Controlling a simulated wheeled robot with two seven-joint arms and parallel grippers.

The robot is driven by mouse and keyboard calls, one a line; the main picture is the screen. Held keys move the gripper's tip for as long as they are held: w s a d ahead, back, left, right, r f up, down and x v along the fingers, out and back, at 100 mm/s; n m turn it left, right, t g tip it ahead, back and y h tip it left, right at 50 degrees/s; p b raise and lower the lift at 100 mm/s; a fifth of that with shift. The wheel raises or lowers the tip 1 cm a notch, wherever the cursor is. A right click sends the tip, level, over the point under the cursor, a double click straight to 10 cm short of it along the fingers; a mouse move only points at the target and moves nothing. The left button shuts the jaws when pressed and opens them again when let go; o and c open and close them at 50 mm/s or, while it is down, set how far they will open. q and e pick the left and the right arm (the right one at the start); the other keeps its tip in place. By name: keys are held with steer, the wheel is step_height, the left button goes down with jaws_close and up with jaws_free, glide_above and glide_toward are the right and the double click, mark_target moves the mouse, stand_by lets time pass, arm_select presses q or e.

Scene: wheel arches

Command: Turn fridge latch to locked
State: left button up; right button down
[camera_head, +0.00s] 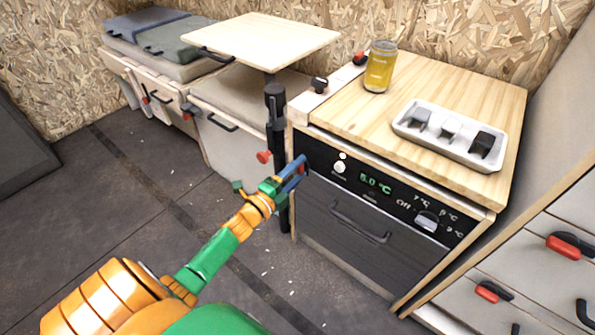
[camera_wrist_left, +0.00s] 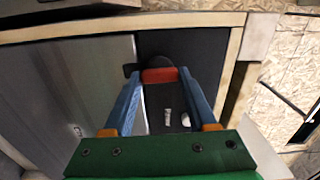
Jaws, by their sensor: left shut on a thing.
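The fridge (camera_head: 345,225) is a dark-fronted unit in a wooden frame, with a black control panel and a green readout of about 5.0 °C. My left gripper (camera_head: 299,167) reaches the upper left edge of its front. In the left wrist view, a red latch (camera_wrist_left: 160,75) with a black end lies between the blue fingertips of my left gripper (camera_wrist_left: 159,84), which is shut on it. In the head view the latch is hidden by the gripper, and I cannot tell its exact turn. My right gripper is in neither view.
A yellow jar (camera_head: 380,66) and a white tray (camera_head: 450,137) with switch-like pieces stand on the wooden top. A small table (camera_head: 265,38) on a black post stands left of the fridge, close to my gripper. Drawers (camera_head: 535,258) are at right. Floor at left is clear.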

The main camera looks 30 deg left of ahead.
arm_select(q)
steer(key=shift+m, duration=0.4)
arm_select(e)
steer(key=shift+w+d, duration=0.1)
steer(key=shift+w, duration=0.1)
arm_select(q)
steer(key=o, duration=1.4)
steer(key=shift+c, duration=0.2)
steer(key=shift+s, duration=0.45)
steer(key=s+p, duration=0.1)
steer(key=s, duration=0.5)
steer(key=shift+a, duration=0.3)
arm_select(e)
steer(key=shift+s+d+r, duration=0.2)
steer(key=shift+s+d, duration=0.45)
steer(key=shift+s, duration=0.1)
arm_select(q)
steer(key=shift+s, duration=0.1)
